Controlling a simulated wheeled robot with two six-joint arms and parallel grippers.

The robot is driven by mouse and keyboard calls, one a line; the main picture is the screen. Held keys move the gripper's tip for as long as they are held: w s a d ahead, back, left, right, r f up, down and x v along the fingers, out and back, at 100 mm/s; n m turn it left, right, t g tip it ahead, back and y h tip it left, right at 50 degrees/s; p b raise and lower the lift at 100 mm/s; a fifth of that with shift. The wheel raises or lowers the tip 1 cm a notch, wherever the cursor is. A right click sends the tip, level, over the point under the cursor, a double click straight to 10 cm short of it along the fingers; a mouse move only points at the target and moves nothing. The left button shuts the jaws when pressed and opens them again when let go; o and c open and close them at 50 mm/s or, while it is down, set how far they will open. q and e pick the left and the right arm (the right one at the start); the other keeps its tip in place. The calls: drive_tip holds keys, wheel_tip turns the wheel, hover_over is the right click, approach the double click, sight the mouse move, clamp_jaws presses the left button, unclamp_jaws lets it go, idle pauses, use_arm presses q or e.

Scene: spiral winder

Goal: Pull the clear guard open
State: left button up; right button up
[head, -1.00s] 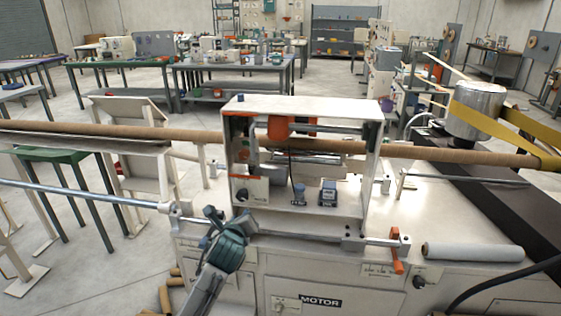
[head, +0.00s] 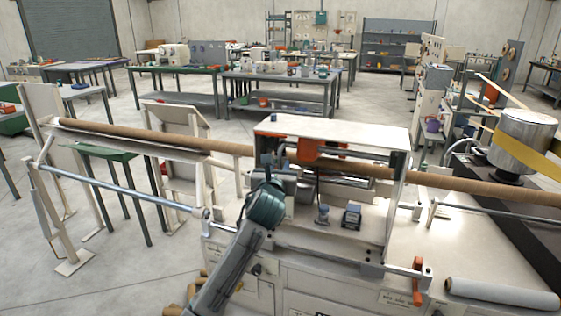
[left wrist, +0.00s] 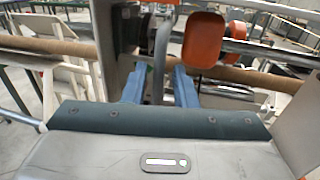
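The machine housing (head: 340,128) is a cream box with an open-looking front, an orange block and rods inside. I cannot make out the clear guard's panel for certain. In the left wrist view a grey, slightly curved upright strip (left wrist: 160,45), perhaps the guard's handle, stands in front of the housing's left part. My left gripper (head: 271,168) is at the housing's front left, with its teal body in front of the opening. In the left wrist view its blue fingers (left wrist: 158,74) are apart, with the strip between them; contact cannot be told. My right gripper is out of view.
A long brown tube (head: 460,184) runs through the housing. A steel rail (head: 120,190) with an orange lever (head: 417,281) runs along the front. A white roll (head: 500,296) lies at right. Open floor lies to the left.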

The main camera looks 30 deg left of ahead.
use_arm(q)
drive_tip(key=shift+x, duration=0.85)
clamp_jaws()
drive_tip(key=shift+s+a, duration=0.1)
drive_tip(key=shift+a, duration=0.05)
